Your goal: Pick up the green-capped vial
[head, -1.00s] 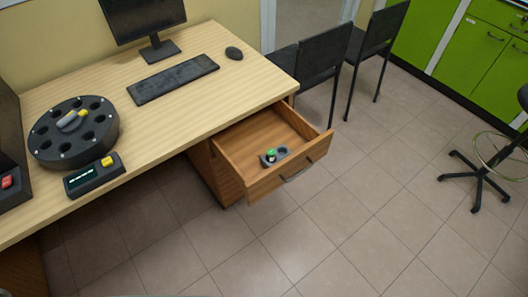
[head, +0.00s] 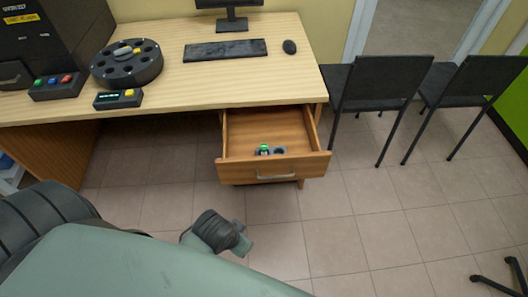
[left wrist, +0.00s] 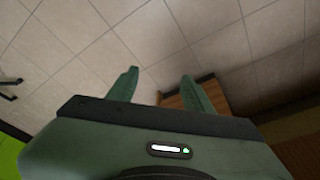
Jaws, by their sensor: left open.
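The green-capped vial (head: 264,148) stands in the left part of a small dark holder (head: 280,151) inside the open desk drawer (head: 232,136). Only its green cap shows clearly. My left gripper (left wrist: 159,84) is open and empty in the left wrist view, its two fingers spread over the tiled floor, with brown wood of the furniture behind the right finger. The vial is not visible in that view. In the head view my left arm comes in at the lower left, its end short of the drawer. My right gripper is not in view.
The desk (head: 180,89) carries a black round carousel (head: 126,72), a small display box (head: 118,99), a keyboard (head: 225,49), a monitor and a mouse (head: 289,47). Two black chairs (head: 378,83) stand right of the drawer. The floor before the drawer is clear.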

